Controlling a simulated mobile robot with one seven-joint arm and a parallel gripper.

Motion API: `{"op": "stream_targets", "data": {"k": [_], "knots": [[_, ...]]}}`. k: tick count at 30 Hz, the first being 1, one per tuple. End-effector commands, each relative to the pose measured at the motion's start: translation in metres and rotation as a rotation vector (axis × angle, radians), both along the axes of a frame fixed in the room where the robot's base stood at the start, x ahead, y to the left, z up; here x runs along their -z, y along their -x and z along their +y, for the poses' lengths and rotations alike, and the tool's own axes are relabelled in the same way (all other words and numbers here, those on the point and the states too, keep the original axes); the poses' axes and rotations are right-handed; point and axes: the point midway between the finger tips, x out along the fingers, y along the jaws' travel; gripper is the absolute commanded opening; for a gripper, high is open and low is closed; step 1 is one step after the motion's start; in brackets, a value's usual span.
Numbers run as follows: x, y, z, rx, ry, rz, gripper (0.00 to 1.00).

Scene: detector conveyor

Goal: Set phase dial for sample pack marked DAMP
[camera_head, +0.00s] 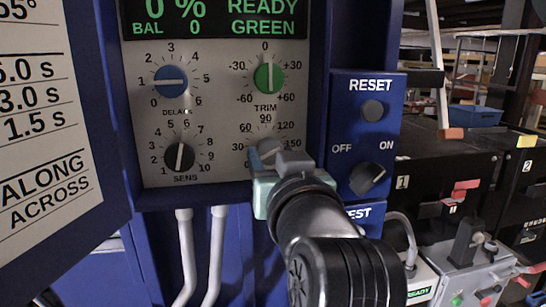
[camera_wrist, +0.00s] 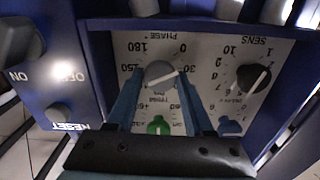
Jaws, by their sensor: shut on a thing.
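The grey phase dial (camera_head: 268,147) is low on the panel, right of the SENS dial, and partly hidden by my gripper (camera_head: 281,167). The phase dial also shows in the wrist view (camera_wrist: 160,72), where the panel appears upside down. The blue fingers of my gripper (camera_wrist: 158,88) reach along both sides of the dial and are shut on it. A pale line crosses the dial face; I cannot tell exactly which number it points to. A printed chart (camera_head: 45,130) at the left shows times and the words ALONG and ACROSS. No DAMP mark is legible.
The panel carries a blue DELAY dial (camera_head: 171,81), a green TRIM dial (camera_head: 269,77) at 0 and a black SENS dial (camera_head: 179,156). The display (camera_head: 212,18) reads READY GREEN. A RESET button (camera_head: 372,110) and OFF/ON knob (camera_head: 367,178) sit close at right.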

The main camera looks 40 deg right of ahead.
Motion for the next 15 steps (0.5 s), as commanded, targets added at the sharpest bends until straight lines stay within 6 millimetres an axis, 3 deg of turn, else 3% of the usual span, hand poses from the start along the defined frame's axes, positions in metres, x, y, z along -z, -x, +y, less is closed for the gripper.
{"op": "stream_targets", "data": {"k": [15], "knots": [[-0.0005, -0.0007, 0.0011, 0.000, -0.367, -0.225, 0.00]]}}
